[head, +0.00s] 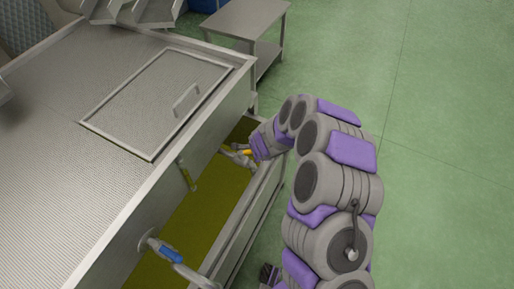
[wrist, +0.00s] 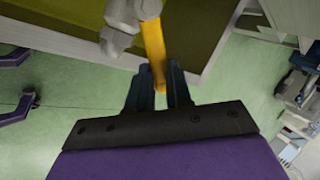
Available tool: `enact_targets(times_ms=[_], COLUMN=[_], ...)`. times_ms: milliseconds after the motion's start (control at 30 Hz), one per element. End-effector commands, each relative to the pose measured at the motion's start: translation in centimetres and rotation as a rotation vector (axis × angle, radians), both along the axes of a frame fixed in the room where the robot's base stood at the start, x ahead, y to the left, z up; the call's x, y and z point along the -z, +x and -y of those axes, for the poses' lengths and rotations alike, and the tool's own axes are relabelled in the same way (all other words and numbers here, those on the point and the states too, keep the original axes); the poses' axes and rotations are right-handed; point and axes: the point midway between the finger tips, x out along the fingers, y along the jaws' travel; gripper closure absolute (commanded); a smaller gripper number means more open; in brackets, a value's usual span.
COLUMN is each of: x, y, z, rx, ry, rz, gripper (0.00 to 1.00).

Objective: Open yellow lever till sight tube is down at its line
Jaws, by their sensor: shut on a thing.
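The yellow lever (wrist: 153,42) runs down from a grey metal valve body (wrist: 119,22) in the wrist view. Its lower end lies between the two dark fingers of my gripper (wrist: 160,85), which is shut on it. In the head view, a little of the yellow lever (head: 243,152) shows at the side of the steel tank, with my gripper (head: 252,150) at it; the arm partly hides the grip.
A blue-handled valve (head: 170,253) sticks out of the nearer part of the steel tank (head: 75,130). A trough with olive-yellow liquid (head: 213,190) lies below the valves. A steel table (head: 243,20) stands behind. Green floor (head: 440,150) at right is clear.

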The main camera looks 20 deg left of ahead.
Motion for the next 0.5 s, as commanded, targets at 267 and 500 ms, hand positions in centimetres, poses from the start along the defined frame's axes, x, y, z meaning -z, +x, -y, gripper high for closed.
enact_targets(times_ms=[267,500], x=[-0.02,0.00], y=[-0.59,-0.63], z=[-0.04,-0.05], rx=[0.062,0.071], ry=[0.001,0.001], rz=[-0.002,-0.002], gripper=[1.00,1.00])
